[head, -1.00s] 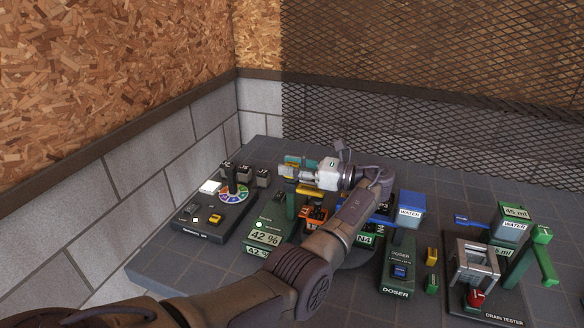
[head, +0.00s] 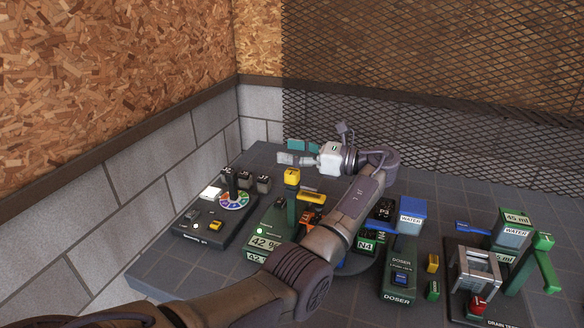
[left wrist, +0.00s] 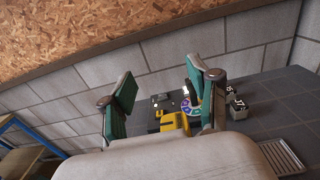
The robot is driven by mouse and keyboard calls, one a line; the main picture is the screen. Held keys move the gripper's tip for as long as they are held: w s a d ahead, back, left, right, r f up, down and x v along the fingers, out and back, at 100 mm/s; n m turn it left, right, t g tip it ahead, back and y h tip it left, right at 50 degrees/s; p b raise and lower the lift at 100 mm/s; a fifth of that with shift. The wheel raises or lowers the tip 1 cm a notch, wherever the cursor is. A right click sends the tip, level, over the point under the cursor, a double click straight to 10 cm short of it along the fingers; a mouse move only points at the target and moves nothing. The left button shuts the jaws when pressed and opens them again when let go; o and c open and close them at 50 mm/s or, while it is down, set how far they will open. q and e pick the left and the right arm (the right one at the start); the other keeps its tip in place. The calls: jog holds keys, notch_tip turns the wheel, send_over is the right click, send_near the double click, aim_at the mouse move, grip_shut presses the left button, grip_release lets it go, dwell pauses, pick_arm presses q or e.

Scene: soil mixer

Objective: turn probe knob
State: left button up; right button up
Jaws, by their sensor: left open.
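A yellow knob (head: 292,176) tops a green post on the green probe unit (head: 268,229), whose display reads 42 %. My left gripper (head: 297,152) is open, just above and behind the knob in the head view, apart from it there. In the left wrist view its two teal-padded fingers (left wrist: 162,98) are spread, and a yellow block, seemingly the knob (left wrist: 175,123), shows between and below them. Nothing is held. My left forearm covers part of the units to the right. My right gripper is not in view.
A dark unit with a colour wheel (head: 235,200) and small dark cubes (head: 263,184) stands at left. A yellow-and-orange part (head: 311,199) is beside the post. The doser (head: 400,270) and drain tester (head: 478,268) stand at right. The table's back area is clear.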

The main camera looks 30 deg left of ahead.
aim_at(292, 171)
pick_arm(q)
jog(key=shift+r, duration=2)
